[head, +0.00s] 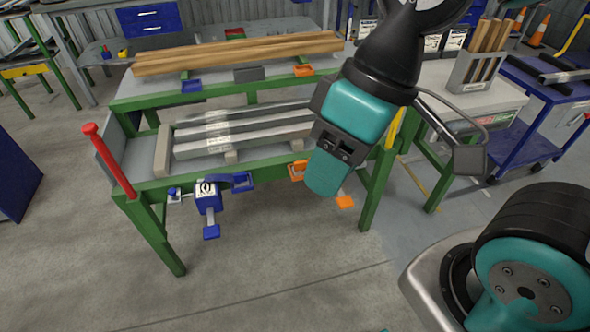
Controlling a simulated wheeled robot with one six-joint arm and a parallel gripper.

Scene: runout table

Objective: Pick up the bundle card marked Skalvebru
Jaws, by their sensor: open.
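Grey metal bars (270,133) lie side by side on the lower level of the green runout table (150,186). A pale patch (216,116) on the back bars and another (217,141) on a nearer bar look like cards or labels. Their writing is too small to read, so I cannot tell which card is marked Skalvebru. My teal and black wrist (355,110) hangs in front of the table's right part and covers the bars' right ends. My gripper's fingers do not show, and I see nothing held.
A red post (108,160) stands at the table's left corner. Wooden planks (240,52) lie on the upper level. The floor in front is clear.

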